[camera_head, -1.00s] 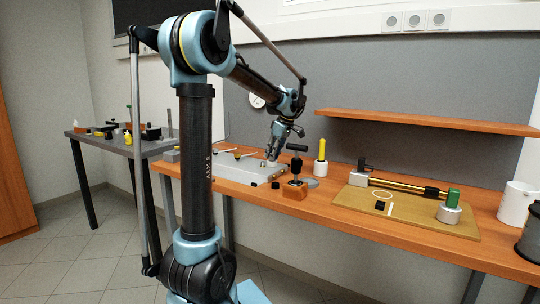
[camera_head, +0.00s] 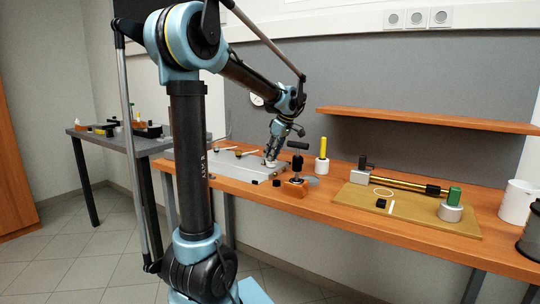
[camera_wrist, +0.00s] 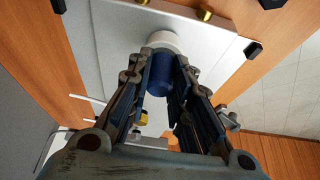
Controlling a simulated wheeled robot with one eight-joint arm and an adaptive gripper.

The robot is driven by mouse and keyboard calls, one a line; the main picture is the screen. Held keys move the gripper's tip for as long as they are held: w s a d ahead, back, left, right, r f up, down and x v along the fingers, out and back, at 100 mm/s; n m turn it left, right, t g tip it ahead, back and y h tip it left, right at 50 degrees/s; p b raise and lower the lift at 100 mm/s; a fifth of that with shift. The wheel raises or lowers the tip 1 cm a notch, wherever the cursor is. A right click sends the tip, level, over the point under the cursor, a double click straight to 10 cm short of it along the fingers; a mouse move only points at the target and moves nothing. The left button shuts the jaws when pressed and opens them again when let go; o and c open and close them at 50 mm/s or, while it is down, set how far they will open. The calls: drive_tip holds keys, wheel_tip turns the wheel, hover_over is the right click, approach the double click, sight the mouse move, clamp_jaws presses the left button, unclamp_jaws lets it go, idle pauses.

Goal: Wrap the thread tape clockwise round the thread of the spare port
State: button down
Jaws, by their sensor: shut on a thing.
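My gripper (camera_wrist: 160,85) is shut on a dark blue cylinder (camera_wrist: 160,76), which has a white round part (camera_wrist: 162,41) at its far end. This looks like the thread tape on its holder. The white part also shows below my gripper (camera_head: 271,150) in the head view, over the right end of a grey plate (camera_head: 240,167). The plate also shows in the wrist view (camera_wrist: 110,40), with brass fittings (camera_wrist: 205,15) beyond the white part. The thread of the spare port is not clearly seen; the held thing may hide it. I cannot tell whether tape touches a thread.
A board (camera_head: 430,221) with a brass tube and a green-topped piece lies farther right. A shelf (camera_head: 430,120) hangs above.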

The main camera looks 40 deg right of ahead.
drive_tip(key=shift+r, duration=2.95)
drive_tip(key=shift+w+d+f, duration=0.1)
drive_tip(key=shift+d+f, duration=0.05)
drive_tip(key=shift+f, duration=0.7)
drive_tip(key=shift+w+d+f, duration=0.1)
drive_tip(key=shift+d+f, duration=0.05)
drive_tip(key=shift+f, duration=0.7)
drive_tip(key=shift+w+d+f, duration=0.1)
drive_tip(key=shift+d+f, duration=0.05)
drive_tip(key=shift+f, duration=0.7)
drive_tip(key=c, duration=2)
unclamp_jaws()
drive_tip(key=shift+c, duration=0.2)
clamp_jaws()
drive_tip(key=shift+f, duration=0.55)
